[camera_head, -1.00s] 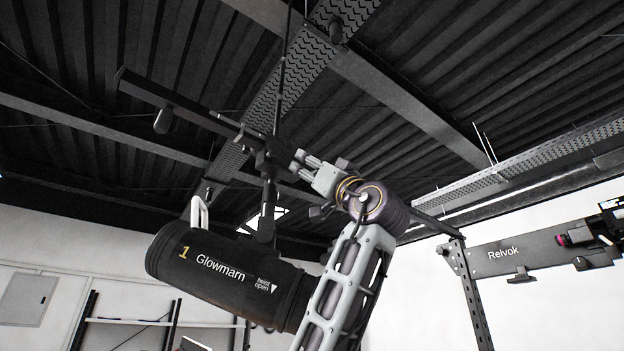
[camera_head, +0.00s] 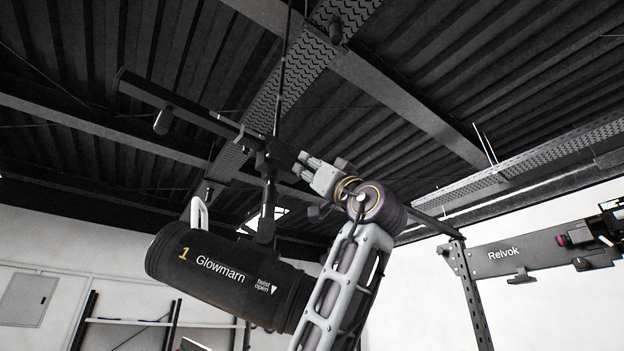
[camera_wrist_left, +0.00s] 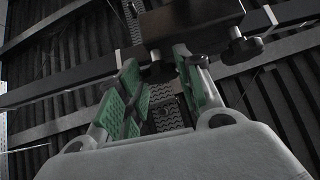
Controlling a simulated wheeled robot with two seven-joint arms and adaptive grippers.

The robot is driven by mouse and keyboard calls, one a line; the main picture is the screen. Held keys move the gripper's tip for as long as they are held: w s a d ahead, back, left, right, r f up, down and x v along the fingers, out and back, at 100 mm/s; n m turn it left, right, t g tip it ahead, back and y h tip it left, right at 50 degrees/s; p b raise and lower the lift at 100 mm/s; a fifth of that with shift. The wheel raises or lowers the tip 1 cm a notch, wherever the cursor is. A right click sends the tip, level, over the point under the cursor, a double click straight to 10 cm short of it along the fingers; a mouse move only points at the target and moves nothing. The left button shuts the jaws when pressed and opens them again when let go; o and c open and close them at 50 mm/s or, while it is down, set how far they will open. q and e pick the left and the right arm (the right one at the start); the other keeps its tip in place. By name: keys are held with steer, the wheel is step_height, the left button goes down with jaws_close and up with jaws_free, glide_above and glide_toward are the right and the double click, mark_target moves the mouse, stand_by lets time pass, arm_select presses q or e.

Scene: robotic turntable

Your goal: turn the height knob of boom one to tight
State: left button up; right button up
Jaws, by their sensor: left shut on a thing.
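Boom one (camera_head: 190,112) is a dark bar running diagonally under the roof, with a black clamp block (camera_head: 268,157) on a vertical rod. My left gripper (camera_head: 299,160) is at the right side of the clamp block. Another dark knob (camera_wrist_left: 245,50) sits right of the fingers. My right gripper is out of view.
The lamp hangs close beside my left forearm. A second dark arm labelled "Relvok" (camera_head: 520,254) stands at the right on a perforated post (camera_head: 474,290). Roof beams and a perforated tray (camera_head: 520,175) are overhead. A shelf (camera_head: 140,321) is at the lower left.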

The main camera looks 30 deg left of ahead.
arm_select(q)
steer(key=shift+m+t+b, duration=0.3)
steer(key=shift+m+t, duration=0.3)
steer(key=shift+m, duration=0.1)
steer(key=shift+s+m+t+h+b, duration=0.15)
steer(key=shift+m+t+h+b, duration=0.15)
steer(key=shift+m+t+h, duration=0.35)
steer(key=shift+s+a+m+t+h+b, duration=0.1)
steer(key=shift+m+t+h+b, duration=0.25)
steer(key=shift+m+t+h, duration=0.65)
steer(key=shift+s+m+t+h+b, duration=0.1)
steer(key=shift+m+t+h+b, duration=0.25)
steer(key=shift+m+t, duration=1.15)
steer(key=m+h+p, duration=0.1)
steer(key=m+h, duration=0.3)
steer(key=m, duration=0.2)
steer(key=r+m+h, duration=0.1)
steer(key=m+h, duration=0.3)
steer(key=m, duration=0.2)
steer(key=s+m+h+p, duration=0.1)
steer(key=m+h, duration=0.3)
steer(key=m, duration=0.2)
steer(key=shift+a+r+m+t+h+p, duration=0.2)
steer(key=shift+r+m+t+h+p, duration=0.1)
steer(key=shift+r+m+h, duration=0.1)
